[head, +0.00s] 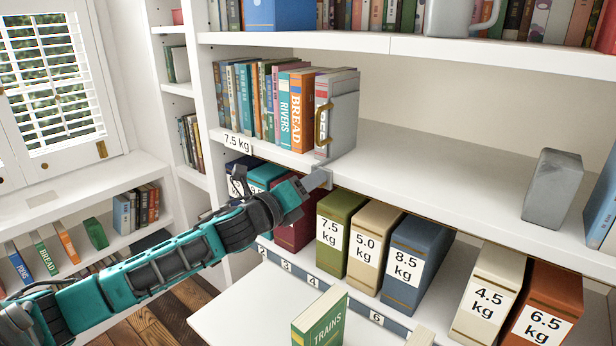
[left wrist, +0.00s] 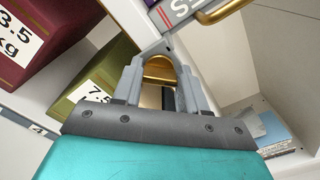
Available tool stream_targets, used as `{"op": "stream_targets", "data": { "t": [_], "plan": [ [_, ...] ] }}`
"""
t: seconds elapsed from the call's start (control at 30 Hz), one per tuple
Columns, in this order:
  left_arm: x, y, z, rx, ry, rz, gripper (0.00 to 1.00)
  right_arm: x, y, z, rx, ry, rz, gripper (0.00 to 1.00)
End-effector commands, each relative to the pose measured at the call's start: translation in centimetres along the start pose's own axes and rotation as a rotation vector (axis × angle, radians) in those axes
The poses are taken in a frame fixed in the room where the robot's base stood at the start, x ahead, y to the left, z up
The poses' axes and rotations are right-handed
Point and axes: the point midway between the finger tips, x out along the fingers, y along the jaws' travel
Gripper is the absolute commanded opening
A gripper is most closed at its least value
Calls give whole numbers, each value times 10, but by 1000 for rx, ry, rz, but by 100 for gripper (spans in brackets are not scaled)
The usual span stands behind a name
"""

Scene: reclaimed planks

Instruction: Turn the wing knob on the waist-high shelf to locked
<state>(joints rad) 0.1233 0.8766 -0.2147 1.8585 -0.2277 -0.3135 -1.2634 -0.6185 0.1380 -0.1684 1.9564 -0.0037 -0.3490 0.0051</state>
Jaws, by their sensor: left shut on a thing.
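A grey bookend (head: 343,112) with a brass handle (head: 322,124) stands at the right end of a row of books on the waist-high shelf (head: 440,170). A clamp part shows at the shelf's front edge below it. My left gripper (head: 318,180) reaches this spot from the lower left. In the left wrist view the gripper (left wrist: 163,58) is shut on a brass piece, the wing knob (left wrist: 159,69). The fingers cover part of the knob, and no lock marking shows, so I cannot tell which way it is set. In the head view the gripper hides the knob. My right gripper is out of view.
Weight-labelled boxes, such as the olive one (head: 336,236) and the blue one (head: 413,265), stand below the shelf edge. A green book (head: 320,320) stands on the lower surface. A grey block (head: 552,188) is on the shelf at right. The shelf between is clear.

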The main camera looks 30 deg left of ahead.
Motion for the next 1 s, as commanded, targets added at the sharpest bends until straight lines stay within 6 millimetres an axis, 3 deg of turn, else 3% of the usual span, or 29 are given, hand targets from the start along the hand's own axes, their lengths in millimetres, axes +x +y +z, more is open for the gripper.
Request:
{"op": "stream_targets", "data": {
  "t": [0.6,1.0],
  "plan": [
    [0,1,1,-565,0,2,12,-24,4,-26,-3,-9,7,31],
    [0,3,-1,-771,0,2,12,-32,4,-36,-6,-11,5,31]
  ]
}}
